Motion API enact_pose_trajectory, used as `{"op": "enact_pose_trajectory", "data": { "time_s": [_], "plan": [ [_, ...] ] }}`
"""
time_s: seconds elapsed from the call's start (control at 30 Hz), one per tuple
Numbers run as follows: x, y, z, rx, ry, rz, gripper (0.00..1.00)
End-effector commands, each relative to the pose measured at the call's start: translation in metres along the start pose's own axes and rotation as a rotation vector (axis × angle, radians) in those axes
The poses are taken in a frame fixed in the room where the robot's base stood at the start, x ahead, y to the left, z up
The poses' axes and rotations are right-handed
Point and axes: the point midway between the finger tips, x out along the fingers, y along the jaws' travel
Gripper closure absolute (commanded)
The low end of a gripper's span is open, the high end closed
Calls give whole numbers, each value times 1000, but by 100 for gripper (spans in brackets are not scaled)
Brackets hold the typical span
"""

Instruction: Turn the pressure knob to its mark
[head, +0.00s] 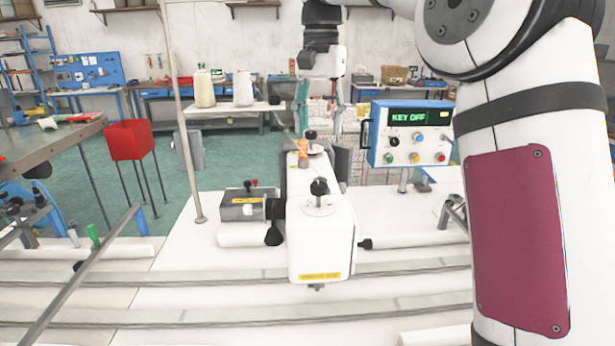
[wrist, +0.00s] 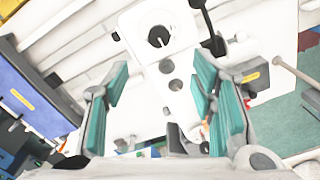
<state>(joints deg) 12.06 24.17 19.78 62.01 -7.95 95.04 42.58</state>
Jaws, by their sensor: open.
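A black star-shaped knob (head: 319,187) stands on a round pale dial on top of the white sewing machine head (head: 320,240). The wrist view shows this knob (wrist: 158,36) ahead of the fingers. A second, smaller black knob (head: 311,135) sits farther back on the head, beside an orange piece (head: 303,153). No label tells me which one is the pressure knob, and the marks are too small to read. My gripper (head: 320,118) is above the back of the head. Its teal fingers (wrist: 160,82) are apart and empty, touching neither knob as far as I can see.
A blue control box (head: 411,133) reading "KEY OFF" stands right of the head. A grey block (head: 243,204) with a black knob is at its left. A thin pole (head: 185,110) rises at the left. Rails (head: 180,318) cross the front.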

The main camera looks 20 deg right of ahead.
Motion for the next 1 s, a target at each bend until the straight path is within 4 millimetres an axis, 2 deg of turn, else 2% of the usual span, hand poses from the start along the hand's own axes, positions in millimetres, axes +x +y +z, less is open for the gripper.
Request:
{"op": "enact_pose_trajectory", "data": {
  "time_s": [0.17,0.6,0.8,1.0],
  "plan": [
    [24,3,2,1,-4,4,49],
    [107,2,3,-1,-4,3,49],
    [128,1,1,-2,-1,2,49],
    [133,1,1,-2,1,0,49]
  ]
}}
